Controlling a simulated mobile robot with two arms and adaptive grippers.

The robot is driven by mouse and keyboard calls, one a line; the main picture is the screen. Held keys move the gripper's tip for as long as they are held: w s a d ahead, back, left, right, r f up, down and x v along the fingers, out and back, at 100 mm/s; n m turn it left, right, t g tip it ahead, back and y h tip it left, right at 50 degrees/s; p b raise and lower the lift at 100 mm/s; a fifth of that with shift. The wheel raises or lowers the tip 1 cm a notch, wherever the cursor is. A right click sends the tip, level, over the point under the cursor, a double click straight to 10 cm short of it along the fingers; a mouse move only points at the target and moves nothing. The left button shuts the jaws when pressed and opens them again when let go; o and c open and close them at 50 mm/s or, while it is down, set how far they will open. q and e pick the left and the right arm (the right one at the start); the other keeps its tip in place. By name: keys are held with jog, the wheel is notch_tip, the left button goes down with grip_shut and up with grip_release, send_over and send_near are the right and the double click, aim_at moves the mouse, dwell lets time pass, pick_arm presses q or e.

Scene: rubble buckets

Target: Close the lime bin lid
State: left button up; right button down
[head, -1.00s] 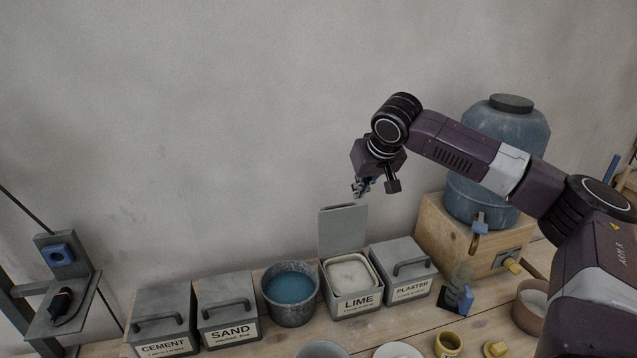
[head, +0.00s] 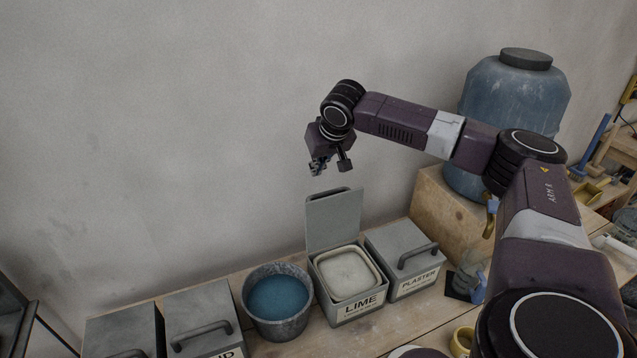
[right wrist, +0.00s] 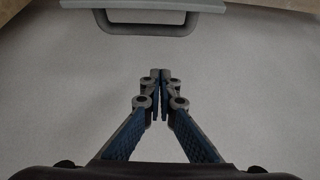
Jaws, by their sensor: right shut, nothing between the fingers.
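The lime bin (head: 350,300) stands on the bench with its LIME label facing me and pale powder inside. Its grey lid (head: 334,220) is open and stands nearly upright at the back of the bin. My right gripper (head: 317,170) hangs above the lid, apart from it, with its fingers together and empty. In the right wrist view the shut fingertips (right wrist: 160,75) show in the middle, with a dark handle (right wrist: 147,24) and a grey edge beyond them. My left gripper is not in the frames.
A bucket of blue liquid (head: 278,302) stands left of the lime bin. The closed plaster bin (head: 402,262) stands close on its right. A wooden box (head: 440,215) and a large blue water barrel (head: 515,100) are further right. The wall (head: 150,120) rises behind the bench.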

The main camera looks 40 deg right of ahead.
jog(key=f+p, duration=0.1)
jog(key=f, duration=0.1)
jog(key=s+f+p, duration=0.1)
jog(key=f, duration=0.2)
jog(key=shift+a, duration=0.15)
jog(key=shift+f, duration=0.1)
dwell(0.3)
